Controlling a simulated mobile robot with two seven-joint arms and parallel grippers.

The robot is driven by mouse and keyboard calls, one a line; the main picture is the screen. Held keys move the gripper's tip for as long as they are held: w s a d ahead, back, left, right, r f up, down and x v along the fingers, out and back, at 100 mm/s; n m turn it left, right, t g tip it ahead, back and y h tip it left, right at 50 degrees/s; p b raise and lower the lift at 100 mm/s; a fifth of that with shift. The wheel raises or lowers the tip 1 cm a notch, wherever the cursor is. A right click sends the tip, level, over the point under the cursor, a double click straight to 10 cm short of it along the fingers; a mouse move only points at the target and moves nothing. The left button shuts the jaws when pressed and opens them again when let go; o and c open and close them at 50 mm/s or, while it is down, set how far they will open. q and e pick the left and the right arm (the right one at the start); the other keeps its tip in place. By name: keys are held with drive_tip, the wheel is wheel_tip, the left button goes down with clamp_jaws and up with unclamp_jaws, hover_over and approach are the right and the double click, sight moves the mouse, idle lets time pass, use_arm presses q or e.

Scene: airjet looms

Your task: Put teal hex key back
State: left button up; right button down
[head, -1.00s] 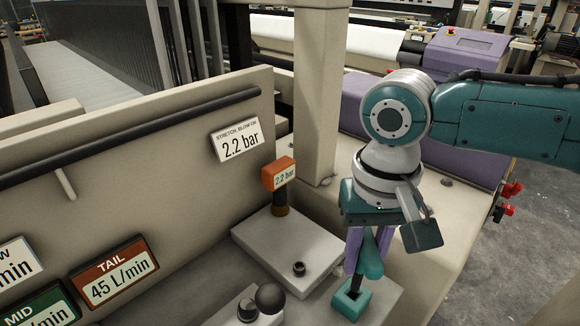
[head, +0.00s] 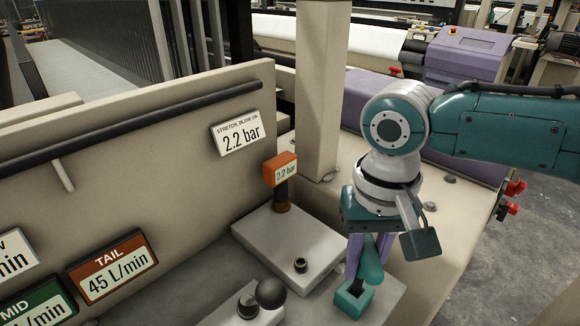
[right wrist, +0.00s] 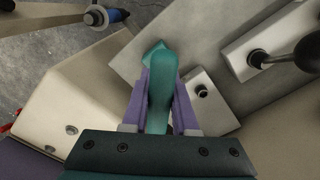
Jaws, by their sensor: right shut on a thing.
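The teal hex key (head: 371,262) is in my right gripper (head: 368,254), which is shut on its thick teal handle. The gripper points down with its purple fingers on either side of the handle. Just below is a square teal holder (head: 353,298) with a dark opening, on a grey block. The lower end of the key is at the holder, but I cannot tell how deep it sits. In the right wrist view the key's handle (right wrist: 160,92) lies between the purple fingers, and the teal holder (right wrist: 153,50) shows just beyond it. My left gripper is not in view.
A black ball knob (head: 270,293) is close by in front. A beige upright post (head: 320,90) rises behind.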

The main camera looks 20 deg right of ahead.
drive_tip(key=shift+f+b, duration=0.7)
drive_tip(key=shift+f, duration=0.65)
unclamp_jaws()
drive_tip(key=shift+r, duration=0.1)
drive_tip(key=shift+r, duration=0.1)
drive_tip(key=shift+r+p, duration=2.35)
drive_tip(key=shift+p, duration=0.55)
drive_tip(key=shift+r+p, duration=2.6)
drive_tip(key=shift+p, duration=0.4)
